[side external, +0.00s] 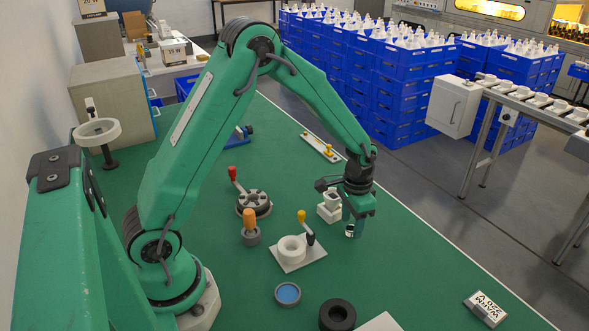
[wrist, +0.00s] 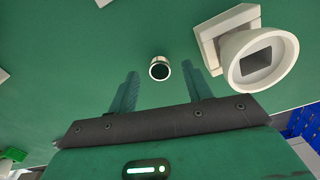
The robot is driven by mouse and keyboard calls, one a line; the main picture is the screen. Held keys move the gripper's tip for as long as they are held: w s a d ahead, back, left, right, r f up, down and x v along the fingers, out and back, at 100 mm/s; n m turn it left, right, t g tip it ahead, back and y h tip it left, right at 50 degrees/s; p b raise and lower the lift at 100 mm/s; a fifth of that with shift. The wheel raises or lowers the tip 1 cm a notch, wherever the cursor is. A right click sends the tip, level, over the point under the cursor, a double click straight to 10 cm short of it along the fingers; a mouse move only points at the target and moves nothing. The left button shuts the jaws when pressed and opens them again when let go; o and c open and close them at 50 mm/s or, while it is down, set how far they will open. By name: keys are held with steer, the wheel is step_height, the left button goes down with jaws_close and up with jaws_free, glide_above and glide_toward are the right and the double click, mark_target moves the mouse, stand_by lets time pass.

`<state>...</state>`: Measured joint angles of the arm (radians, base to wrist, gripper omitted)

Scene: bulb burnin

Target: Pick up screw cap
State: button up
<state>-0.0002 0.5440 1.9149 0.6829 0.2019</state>
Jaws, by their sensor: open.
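The screw cap (wrist: 160,69) is a small silvery cylinder with a dark round opening facing the wrist camera. In the wrist view it lies between the two fingertips, with green mat visible on both sides of it. My gripper (wrist: 159,75) is open and holds nothing. In the side view my gripper (side external: 354,226) points down at the mat's right part. The screw cap (side external: 349,231) shows there as a small pale and dark shape at the fingertips, partly hidden by them. I cannot tell its height relative to the fingertips.
A white holder with a square recess (wrist: 258,47) stands close to the right finger; it also shows in the side view (side external: 328,213). A white ring on a plate (side external: 291,250) with a yellow-handled clamp stands to the left. A black ring (side external: 337,315) and a label block (side external: 486,308) lie nearer.

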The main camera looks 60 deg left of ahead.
steer(key=shift+f, duration=0.7)
steer(key=c, duration=1.1)
